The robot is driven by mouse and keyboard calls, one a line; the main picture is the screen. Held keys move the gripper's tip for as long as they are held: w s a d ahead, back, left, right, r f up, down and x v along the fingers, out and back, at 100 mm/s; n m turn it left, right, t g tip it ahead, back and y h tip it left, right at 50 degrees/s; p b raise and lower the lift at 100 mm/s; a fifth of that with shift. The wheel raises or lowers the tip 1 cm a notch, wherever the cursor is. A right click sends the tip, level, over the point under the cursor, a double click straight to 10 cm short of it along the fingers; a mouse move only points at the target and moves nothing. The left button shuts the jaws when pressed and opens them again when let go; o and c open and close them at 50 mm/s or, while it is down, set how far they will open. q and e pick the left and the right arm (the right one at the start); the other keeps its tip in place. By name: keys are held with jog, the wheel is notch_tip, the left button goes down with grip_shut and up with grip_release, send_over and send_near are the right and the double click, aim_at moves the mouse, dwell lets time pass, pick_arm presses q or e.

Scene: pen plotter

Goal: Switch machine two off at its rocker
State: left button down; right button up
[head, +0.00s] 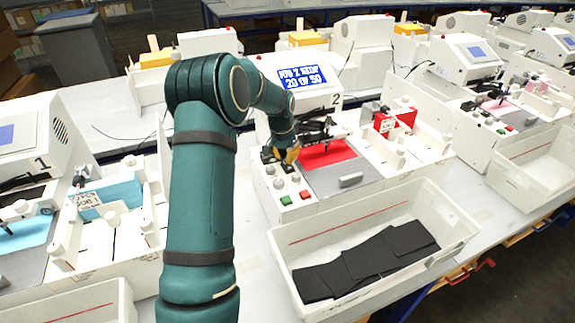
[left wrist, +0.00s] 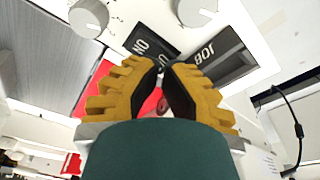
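Machine two (head: 315,95) stands in the middle of the head view, marked "2". Its blue screen (head: 302,77) is lit and reads "20 OF 50" on the lower line; the upper line is hard to read. My left gripper (head: 290,155) is over the machine's left control panel. In the left wrist view its yellow fingers (left wrist: 165,68) come together at the tips, with nothing seen held. A dark part lettered "ON" (left wrist: 150,44), apparently the rocker, lies just beyond the tips. A dark part lettered "JOB" (left wrist: 222,58) is beside it. Contact and rocker tilt are unclear. My right gripper is out of view.
Knobs and a green button (head: 286,200) and red button (head: 305,194) sit on the panel's front. A white tray (head: 450,225) with dark sheets stands in front. Machine one (head: 30,135) is at left, another machine (head: 465,60) at right. A red sheet (head: 328,153) lies on the bed.

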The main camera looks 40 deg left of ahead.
pick_arm(q)
jog(key=shift+r+p, duration=0.55)
jog(key=shift+r, duration=0.05)
jog(key=shift+r+p, duration=1.75)
jog(key=shift+r, duration=1.05)
